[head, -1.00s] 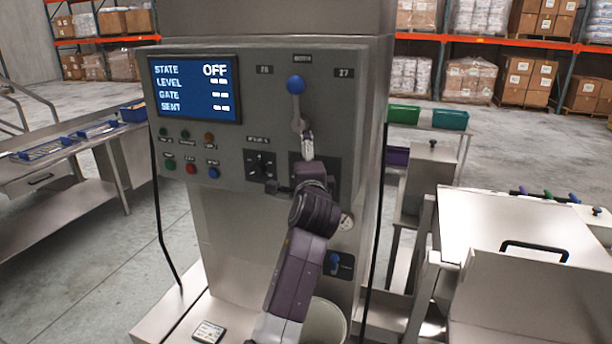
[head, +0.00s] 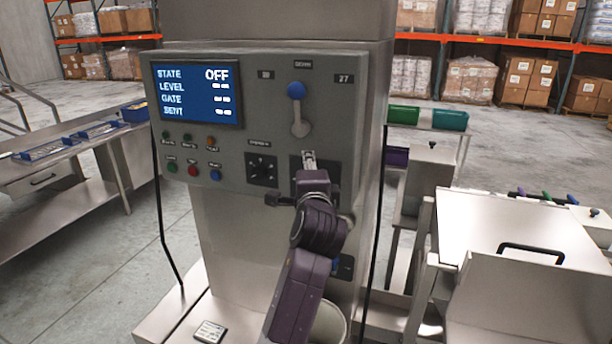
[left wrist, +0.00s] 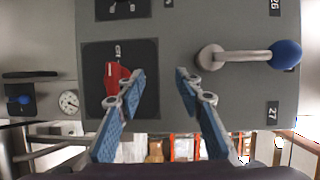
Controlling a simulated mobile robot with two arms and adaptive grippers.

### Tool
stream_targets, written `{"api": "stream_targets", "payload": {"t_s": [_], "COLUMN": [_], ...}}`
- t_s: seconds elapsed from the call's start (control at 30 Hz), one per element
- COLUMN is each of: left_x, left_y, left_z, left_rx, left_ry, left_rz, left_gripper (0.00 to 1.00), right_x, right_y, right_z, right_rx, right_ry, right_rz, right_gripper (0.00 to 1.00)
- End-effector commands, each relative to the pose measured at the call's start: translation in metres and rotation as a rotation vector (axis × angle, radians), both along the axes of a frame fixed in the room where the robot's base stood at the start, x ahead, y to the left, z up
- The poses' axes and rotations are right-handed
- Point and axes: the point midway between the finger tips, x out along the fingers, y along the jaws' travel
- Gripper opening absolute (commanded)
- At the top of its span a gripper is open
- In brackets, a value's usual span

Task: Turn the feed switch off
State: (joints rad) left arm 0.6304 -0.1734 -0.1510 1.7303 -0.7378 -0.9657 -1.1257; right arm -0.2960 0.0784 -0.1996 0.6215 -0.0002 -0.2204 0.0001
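The grey control panel (head: 225,150) fills the middle of the head view; its screen (head: 196,92) reads STATE OFF. In the left wrist view, which is turned sideways, a red switch handle (left wrist: 116,76) sits on a black plate (left wrist: 98,98). My left gripper (head: 309,163) is in front of this plate in the head view and hides most of it. In the left wrist view its two blue fingers (left wrist: 160,78) are apart with nothing between them. One fingertip overlaps the red handle's edge; I cannot tell whether they touch. My right gripper is not in view.
A lever with a blue knob (head: 296,90) points up just above my gripper. A black rotary dial (head: 262,170) is close on the left, with coloured buttons (head: 192,171) farther left. A steel bench (head: 60,165) stands left and a steel hopper (head: 510,230) right.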

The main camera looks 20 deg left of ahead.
Motion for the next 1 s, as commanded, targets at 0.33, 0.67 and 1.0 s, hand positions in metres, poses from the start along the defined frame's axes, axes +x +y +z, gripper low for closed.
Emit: {"api": "stream_targets", "payload": {"t_s": [0.33,0.67,1.0], "left_x": [-0.023,-0.042,-0.043], "left_y": [-0.006,-0.013,-0.013], "left_z": [-0.010,-0.012,-0.013], "left_rx": [-0.004,-0.006,-0.006], "left_ry": [0.022,0.025,0.025], "left_rz": [0.004,0.005,0.006], "left_gripper": [0.30,0.30,0.30], "right_x": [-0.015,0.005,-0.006], "right_y": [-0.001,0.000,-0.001], "right_z": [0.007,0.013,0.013], "right_rx": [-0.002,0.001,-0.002], "right_ry": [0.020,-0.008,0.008], "right_rz": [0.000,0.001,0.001], "right_gripper": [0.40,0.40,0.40]}}
